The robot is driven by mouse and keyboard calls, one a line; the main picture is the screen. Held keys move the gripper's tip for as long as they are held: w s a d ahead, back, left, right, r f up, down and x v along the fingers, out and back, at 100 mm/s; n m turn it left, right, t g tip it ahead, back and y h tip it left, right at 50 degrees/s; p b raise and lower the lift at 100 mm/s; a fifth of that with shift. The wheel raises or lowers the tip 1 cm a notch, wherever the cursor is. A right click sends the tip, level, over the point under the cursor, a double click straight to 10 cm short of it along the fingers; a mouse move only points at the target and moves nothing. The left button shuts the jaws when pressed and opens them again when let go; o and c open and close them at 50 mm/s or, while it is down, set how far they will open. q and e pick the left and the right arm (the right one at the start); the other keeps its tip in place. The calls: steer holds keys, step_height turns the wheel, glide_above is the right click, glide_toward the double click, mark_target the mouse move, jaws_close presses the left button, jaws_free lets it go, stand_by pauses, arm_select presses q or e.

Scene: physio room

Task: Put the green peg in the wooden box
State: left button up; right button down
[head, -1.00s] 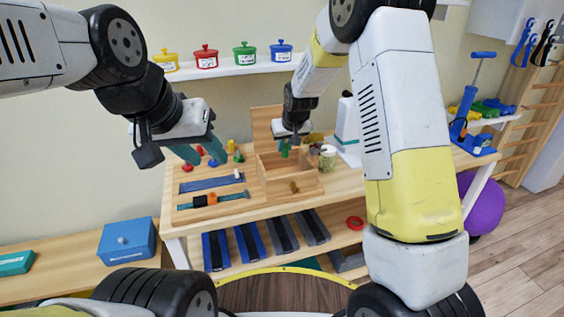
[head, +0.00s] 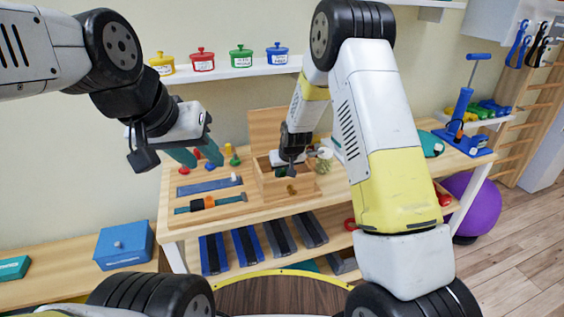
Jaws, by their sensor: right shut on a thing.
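The wooden box (head: 268,187) stands on the wooden table with its lid (head: 267,126) raised at the back. My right gripper (head: 286,172) is at the box's opening, pointing down, and shut on the green peg (head: 283,169). Only a small part of the peg shows; its lower end is hidden, and I cannot tell whether it touches the box floor. My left gripper (head: 199,160) is open and empty, above the pegs at the left of the table.
Red, blue and yellow pegs (head: 228,152) stand left of the box. A grooved board (head: 215,195) lies in front of them. A jar (head: 323,158) stands right of the box. Coloured pots (head: 241,57) line the shelf above.

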steer(key=c, duration=1.3)
jaws_free()
steer(key=shift+f, duration=0.1)
steer(key=s+d+r+m, duration=0.1)
steer(key=s+d+r, duration=0.4)
steer(key=s+r, duration=0.55)
steer(key=s+d+r+m, duration=0.1)
steer(key=s+d+r, duration=0.45)
steer(key=r, duration=0.85)
steer(key=shift+m, duration=0.5)
steer(key=shift+s+d+r, duration=0.55)
steer(key=shift+s+r, duration=0.25)
steer(key=shift+s, duration=2.5)
steer(key=shift+s+d+r, duration=0.6)
steer(key=shift+s+r, duration=0.25)
steer(key=shift+s, duration=2.45)
steer(key=shift+s+d+r, duration=0.55)
steer(key=shift+s+r, duration=0.25)
steer(key=shift+s, duration=2.5)
